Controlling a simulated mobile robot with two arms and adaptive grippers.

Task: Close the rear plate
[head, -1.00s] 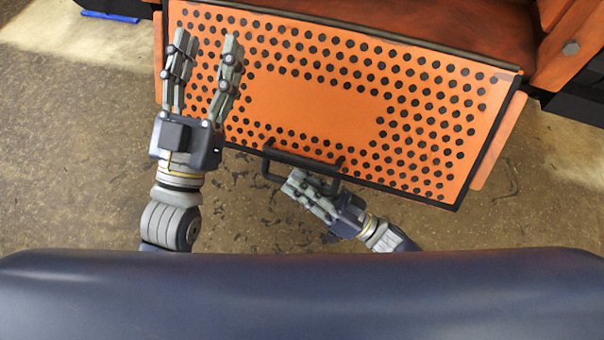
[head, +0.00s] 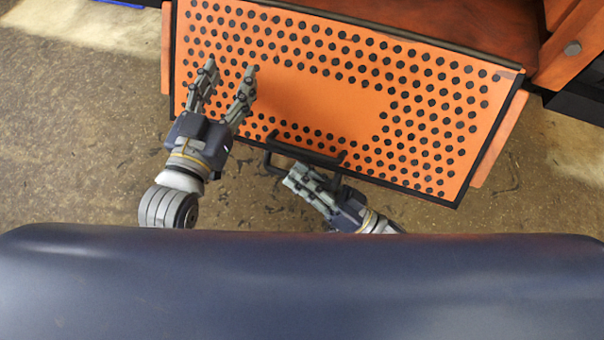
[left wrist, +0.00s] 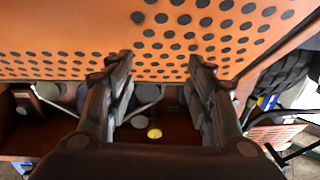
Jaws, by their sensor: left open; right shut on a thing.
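The rear plate (head: 310,105) is an orange panel with rows of black holes, a dark edge frame and a black bar handle (head: 305,155) on its near edge. It is tilted out from the orange machine body. My right gripper (head: 298,177) is shut on the handle, and its fingers partly hide it. My left gripper (head: 228,75) is open and empty over the left part of the plate. In the left wrist view, its fingers (left wrist: 160,62) are spread apart in front of the perforated plate (left wrist: 165,40). I cannot tell whether they touch it.
The orange machine body (head: 440,25) is behind the plate, with an orange side part (head: 575,55) at the right. Brown floor (head: 80,130) lies open at the left. In the left wrist view, a dark red interior with a yellow round part (left wrist: 154,133) shows below the plate.

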